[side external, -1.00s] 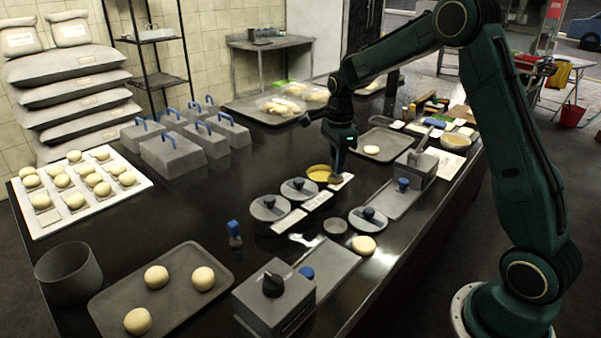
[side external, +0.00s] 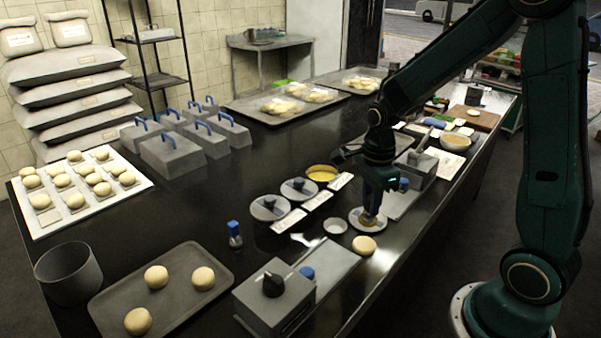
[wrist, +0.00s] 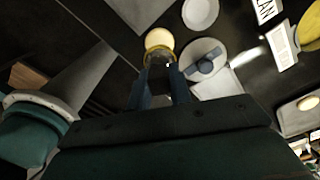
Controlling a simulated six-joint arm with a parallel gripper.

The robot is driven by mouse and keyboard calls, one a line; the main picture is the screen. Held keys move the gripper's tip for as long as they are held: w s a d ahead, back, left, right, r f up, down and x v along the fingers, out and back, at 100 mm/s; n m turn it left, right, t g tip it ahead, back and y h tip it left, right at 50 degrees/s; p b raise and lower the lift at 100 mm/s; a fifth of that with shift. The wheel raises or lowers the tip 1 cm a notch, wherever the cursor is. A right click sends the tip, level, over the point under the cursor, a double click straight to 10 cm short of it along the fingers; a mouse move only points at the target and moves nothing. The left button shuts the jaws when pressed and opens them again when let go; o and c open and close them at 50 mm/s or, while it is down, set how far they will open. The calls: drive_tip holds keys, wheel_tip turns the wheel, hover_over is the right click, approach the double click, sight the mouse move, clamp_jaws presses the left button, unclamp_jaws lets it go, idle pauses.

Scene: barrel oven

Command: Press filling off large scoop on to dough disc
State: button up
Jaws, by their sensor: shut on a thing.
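My gripper (side external: 375,192) points down over the front-right lidded pot (side external: 356,224). In the wrist view my gripper (wrist: 160,70) is shut on a scoop (wrist: 155,57), with yellowish colour along its rim. The fingers hide part of the scoop, and I cannot tell how much filling it holds. The pale dough disc (side external: 364,245) lies on the dark counter just in front of the pot. In the wrist view the dough disc (wrist: 160,37) shows just beyond the scoop. I cannot tell whether they touch.
A yellow-filled bowl (side external: 322,173) stands behind, near two lidded pots (side external: 270,207) and white labels (side external: 317,200). A small pale dish (side external: 335,224) lies left of the front-right pot. A grey box with a black knob (side external: 272,302) stands at the front.

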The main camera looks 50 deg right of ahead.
sight(368, 223)
drive_tip(key=shift+f, duration=0.15)
drive_tip(key=shift+f, duration=2.85)
drive_tip(key=shift+f, duration=0.5)
idle(0.3)
drive_tip(key=shift+r, duration=0.1)
drive_tip(key=shift+r, duration=3.4)
